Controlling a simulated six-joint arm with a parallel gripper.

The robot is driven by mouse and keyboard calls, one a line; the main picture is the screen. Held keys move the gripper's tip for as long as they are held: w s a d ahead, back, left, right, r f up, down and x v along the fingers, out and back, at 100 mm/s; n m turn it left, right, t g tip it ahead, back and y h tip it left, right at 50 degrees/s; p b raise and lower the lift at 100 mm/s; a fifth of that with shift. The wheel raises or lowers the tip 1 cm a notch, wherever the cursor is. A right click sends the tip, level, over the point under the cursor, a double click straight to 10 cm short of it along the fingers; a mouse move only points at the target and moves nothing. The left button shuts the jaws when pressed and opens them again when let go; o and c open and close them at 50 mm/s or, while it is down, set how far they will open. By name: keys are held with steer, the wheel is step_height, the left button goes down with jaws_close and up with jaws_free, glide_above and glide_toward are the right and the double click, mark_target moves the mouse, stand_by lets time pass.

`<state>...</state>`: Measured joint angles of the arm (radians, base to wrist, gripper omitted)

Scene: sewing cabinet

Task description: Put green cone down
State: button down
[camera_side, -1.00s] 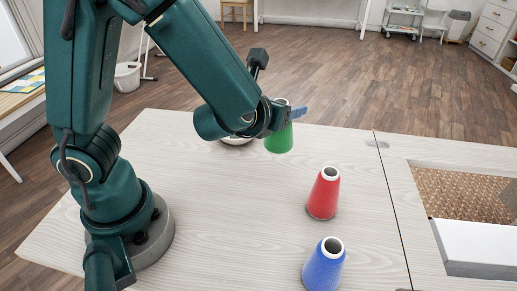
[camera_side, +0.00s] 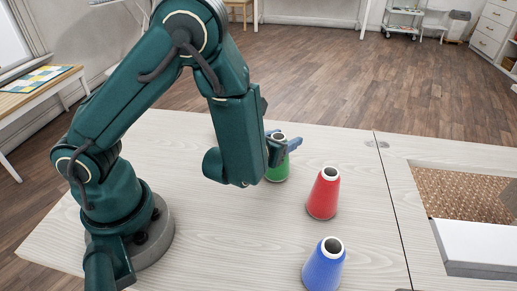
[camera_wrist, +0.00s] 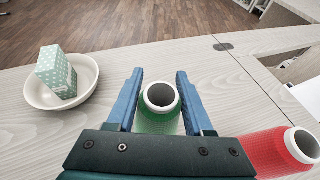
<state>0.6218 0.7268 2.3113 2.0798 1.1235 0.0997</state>
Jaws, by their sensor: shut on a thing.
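The green cone (camera_side: 277,173) is upright, with a white rim and dark hole at its top. My gripper (camera_side: 284,146) has its blue fingers shut on the cone near its top. In the wrist view, the cone (camera_wrist: 158,124) sits between the two fingers of my gripper (camera_wrist: 160,80). Its base is low over the table, but I cannot tell whether it touches. The red cone (camera_side: 323,195) stands nearby, to the right and nearer the side camera; it also shows at the right of the wrist view (camera_wrist: 270,155).
The blue cone (camera_side: 324,267) stands at the table's front. A white dish (camera_wrist: 91,88) holding a green dotted box (camera_wrist: 56,72) is left of my gripper in the wrist view. A recessed opening (camera_side: 460,195) lies at the right. The pale table (camera_side: 210,235) is bare in front.

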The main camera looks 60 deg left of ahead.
steer(key=shift+f, duration=0.15)
steer(key=shift+c, duration=1.4)
jaws_free()
steer(key=shift+r, duration=0.2)
steer(key=v, duration=0.7)
steer(key=shift+s, duration=0.2)
steer(key=shift+r, duration=0.1)
